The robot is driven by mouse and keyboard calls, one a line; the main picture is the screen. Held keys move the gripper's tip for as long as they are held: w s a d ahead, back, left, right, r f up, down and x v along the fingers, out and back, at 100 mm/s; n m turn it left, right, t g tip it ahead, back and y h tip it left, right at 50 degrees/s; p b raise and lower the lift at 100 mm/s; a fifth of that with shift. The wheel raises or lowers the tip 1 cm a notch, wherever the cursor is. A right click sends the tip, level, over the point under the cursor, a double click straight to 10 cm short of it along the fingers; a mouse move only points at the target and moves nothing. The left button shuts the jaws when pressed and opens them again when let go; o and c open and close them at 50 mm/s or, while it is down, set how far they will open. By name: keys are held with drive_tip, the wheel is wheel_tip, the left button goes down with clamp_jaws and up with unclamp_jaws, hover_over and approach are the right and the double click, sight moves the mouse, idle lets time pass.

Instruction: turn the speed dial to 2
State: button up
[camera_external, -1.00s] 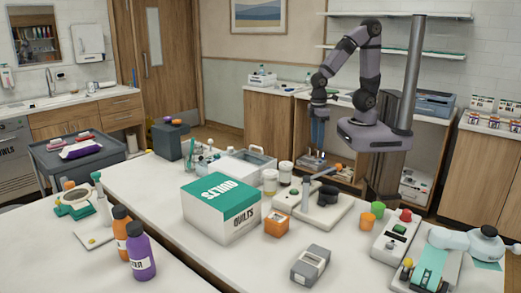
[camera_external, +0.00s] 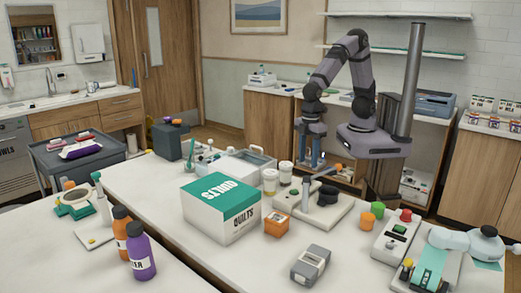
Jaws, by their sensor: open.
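A white device (camera_external: 338,218) with a green button, a grey arm and a dark round part stands at mid-table, in front of and below my gripper. I cannot tell which part is the speed dial. No dial markings can be read.
A QUILTS box (camera_external: 222,225), an orange container (camera_external: 276,224) and white tubs (camera_external: 270,181) crowd the left of the central device. Green (camera_external: 367,220) and orange (camera_external: 378,208) cups stand to its right. A grey device (camera_external: 311,265) is nearer the camera. The front tabletop has bare room.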

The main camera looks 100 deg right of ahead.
drive_tip(key=shift+f+p, duration=0.8)
drive_tip(key=shift+f, duration=2.8)
drive_tip(key=c, duration=1)
